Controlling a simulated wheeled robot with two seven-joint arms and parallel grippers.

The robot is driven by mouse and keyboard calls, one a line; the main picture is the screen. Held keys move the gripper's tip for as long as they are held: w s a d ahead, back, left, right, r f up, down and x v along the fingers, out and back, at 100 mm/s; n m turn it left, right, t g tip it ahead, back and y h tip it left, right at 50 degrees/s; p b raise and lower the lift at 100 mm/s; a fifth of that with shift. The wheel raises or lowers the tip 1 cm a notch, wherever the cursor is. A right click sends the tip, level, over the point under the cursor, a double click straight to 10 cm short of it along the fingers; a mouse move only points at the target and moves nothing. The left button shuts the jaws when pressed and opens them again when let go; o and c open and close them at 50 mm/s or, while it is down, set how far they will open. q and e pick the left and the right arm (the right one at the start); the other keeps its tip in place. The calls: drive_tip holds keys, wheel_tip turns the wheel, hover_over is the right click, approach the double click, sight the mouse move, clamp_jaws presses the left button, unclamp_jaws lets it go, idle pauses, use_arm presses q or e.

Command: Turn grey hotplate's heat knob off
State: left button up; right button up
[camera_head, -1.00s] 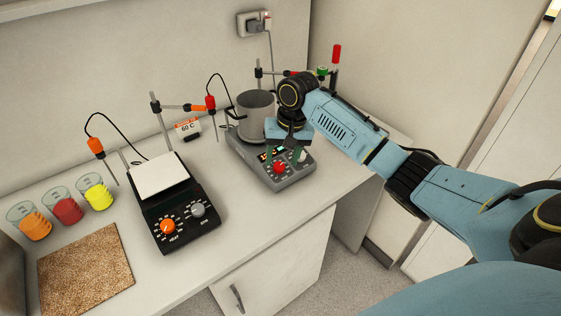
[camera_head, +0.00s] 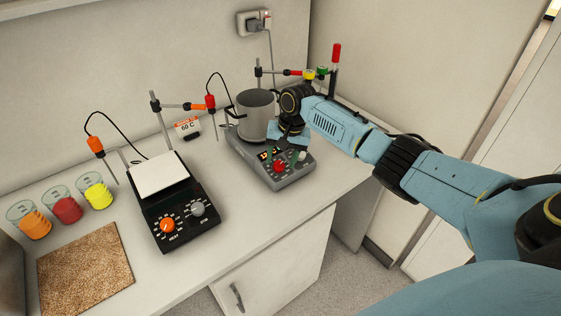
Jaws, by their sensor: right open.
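The grey hotplate (camera_head: 247,158) stands on the counter near the back wall, with a grey metal pot (camera_head: 256,115) on top. Its sloped front panel has a red knob (camera_head: 280,167), a pale knob (camera_head: 302,156) to the right and a small lit display (camera_head: 265,154). Which way the knobs point is too small to tell. My right gripper (camera_head: 287,143) reaches in from the right and hangs over the back of the panel, above and behind the knobs. It is open, holding nothing I can see. Its fingertips are partly hidden. My left gripper is not in view.
A black hotplate (camera_head: 200,233) with a white top, an orange knob and a grey knob stands to the left. Beakers (camera_head: 67,210) of coloured liquid and a brown mat (camera_head: 85,270) are further left. Stands with probes (camera_head: 210,103) rise behind. Counter between the hotplates is clear.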

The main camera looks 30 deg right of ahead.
drive_tip(key=shift+x, duration=0.8)
drive_tip(key=shift+c, duration=0.4)
drive_tip(key=c, duration=0.9)
